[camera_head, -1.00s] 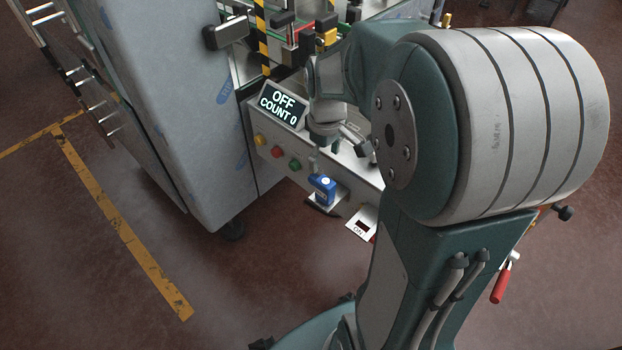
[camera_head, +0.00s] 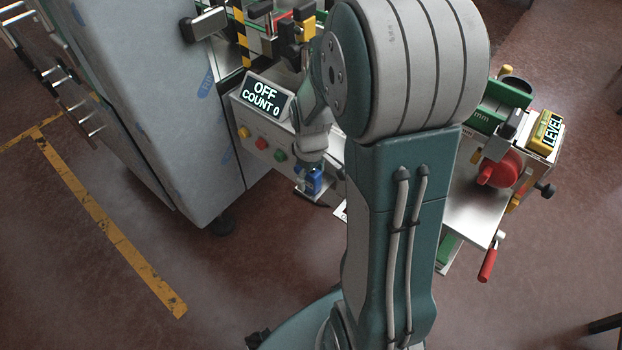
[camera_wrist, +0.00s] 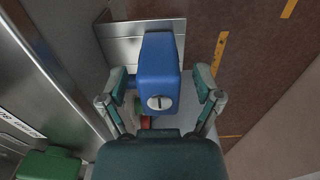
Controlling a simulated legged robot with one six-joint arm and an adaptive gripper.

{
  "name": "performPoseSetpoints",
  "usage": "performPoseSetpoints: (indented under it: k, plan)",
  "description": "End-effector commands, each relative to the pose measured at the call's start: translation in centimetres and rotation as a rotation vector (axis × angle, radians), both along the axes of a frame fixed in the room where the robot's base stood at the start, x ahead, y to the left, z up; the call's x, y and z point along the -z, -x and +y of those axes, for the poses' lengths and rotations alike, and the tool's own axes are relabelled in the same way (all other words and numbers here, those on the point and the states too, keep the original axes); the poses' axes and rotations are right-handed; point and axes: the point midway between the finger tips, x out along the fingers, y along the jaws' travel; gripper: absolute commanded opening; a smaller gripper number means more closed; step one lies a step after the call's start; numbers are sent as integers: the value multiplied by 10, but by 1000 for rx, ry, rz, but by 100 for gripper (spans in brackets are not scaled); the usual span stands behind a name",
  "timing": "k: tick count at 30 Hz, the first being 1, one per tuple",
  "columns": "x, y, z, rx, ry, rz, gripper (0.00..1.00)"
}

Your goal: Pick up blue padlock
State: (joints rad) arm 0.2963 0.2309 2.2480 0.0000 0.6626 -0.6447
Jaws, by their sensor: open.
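The blue padlock (camera_head: 314,180) sits on a small metal shelf (camera_head: 322,199) at the front of the machine's control panel. In the wrist view the padlock (camera_wrist: 158,75) is large and central, with a round silver keyhole facing me. My gripper (camera_wrist: 162,92) is open, with one finger to the left of the padlock and one to the right. A gap shows between the right finger and the padlock; the left finger is very near its side, and I cannot tell whether it touches. In the head view my gripper (camera_head: 312,164) is just above the padlock and partly hides it.
The control panel has a display (camera_head: 264,97) reading OFF, COUNT 0, and yellow, red and green buttons (camera_head: 280,155). A tall film-wrapped cabinet (camera_head: 150,90) stands to the left. A red-handled lever (camera_head: 488,264) sticks out at the right. The floor in front is clear.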

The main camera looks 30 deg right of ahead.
Motion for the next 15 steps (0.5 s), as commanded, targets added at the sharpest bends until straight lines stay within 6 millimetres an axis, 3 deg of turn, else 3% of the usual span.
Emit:
performPoseSetpoints:
  k: [1,3,6,15]
  plan:
    - [0,0,0,0,0,0,70]
    - [0,0,0,0,0,0,38]
    - [0,0,0,0,0,0,0]
    - [0,0,0,0,0,1,0]
